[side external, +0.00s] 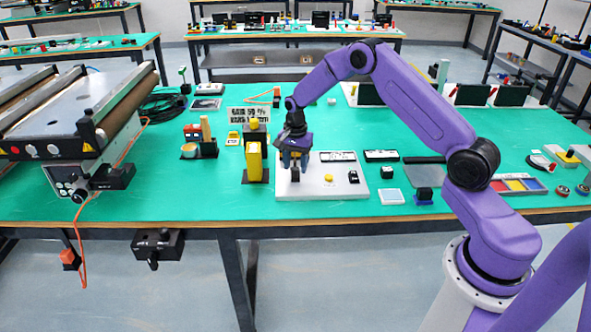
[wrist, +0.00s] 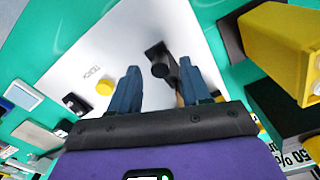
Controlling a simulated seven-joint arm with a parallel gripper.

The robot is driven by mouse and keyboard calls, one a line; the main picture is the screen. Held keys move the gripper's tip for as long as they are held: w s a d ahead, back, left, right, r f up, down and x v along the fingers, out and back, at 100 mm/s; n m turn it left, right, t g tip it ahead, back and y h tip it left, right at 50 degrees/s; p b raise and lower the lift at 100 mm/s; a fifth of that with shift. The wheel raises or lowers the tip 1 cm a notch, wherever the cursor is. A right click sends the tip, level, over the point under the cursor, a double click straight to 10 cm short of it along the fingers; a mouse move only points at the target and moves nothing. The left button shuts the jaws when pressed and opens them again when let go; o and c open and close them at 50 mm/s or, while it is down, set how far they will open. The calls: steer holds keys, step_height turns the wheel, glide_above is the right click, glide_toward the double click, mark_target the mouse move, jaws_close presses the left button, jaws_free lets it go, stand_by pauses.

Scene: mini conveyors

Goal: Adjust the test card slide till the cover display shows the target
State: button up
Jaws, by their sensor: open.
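A white panel (side external: 318,190) lies on the green table, and it fills the middle of the wrist view (wrist: 125,40). It bears a yellow knob (side external: 329,178), also in the wrist view (wrist: 104,88), a small black switch (side external: 354,177) and a black display strip (side external: 338,156) whose text is too small to read. A black upright handle (wrist: 158,55), which looks like the slide, stands on the panel. My gripper (side external: 294,162) is above the panel's left part. Its blue fingers (wrist: 158,72) are open, with the handle showing between their tips; contact cannot be told.
A yellow block (side external: 253,161) stands close left of the panel and at the wrist view's upper right (wrist: 285,45). A second display strip (side external: 381,156) and a white square tile (side external: 390,196) lie to the right. A lettered sign (side external: 248,115) stands behind.

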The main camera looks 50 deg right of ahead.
steer(key=shift+f, duration=1.2)
jaws_close()
steer(key=shift+s+a, duration=0.3)
steer(key=shift+s, duration=0.05)
jaws_free()
steer(key=shift+r, duration=0.1)
